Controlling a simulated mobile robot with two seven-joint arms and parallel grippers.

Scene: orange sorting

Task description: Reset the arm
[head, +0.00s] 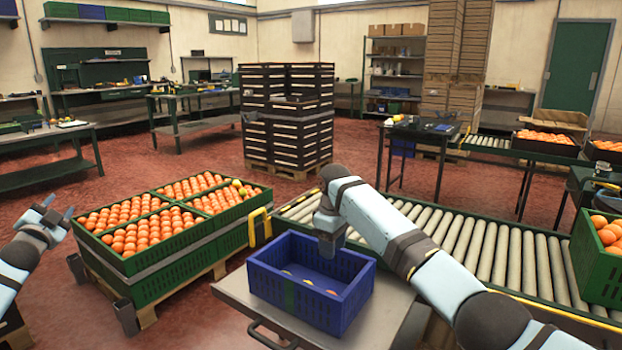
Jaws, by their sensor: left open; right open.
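My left gripper (58,208) is at the left edge, its two fingers apart and empty, in the air left of the green crates of oranges. My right arm reaches in from the lower right. My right gripper (328,246) points down over the blue crate (297,302), at its back right part; its fingertips are hard to make out, and I see nothing held in it. The blue crate stands on a grey cart top (387,312). A few small orange and yellow spots show inside on its floor, too small to tell clearly.
Green crates full of oranges (185,251) stand on a pallet at left centre. A roller conveyor (490,254) runs behind my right arm. Another green crate of oranges (597,262) stands at the right edge. Stacked black crates (288,140) stand behind. Red floor is free at left.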

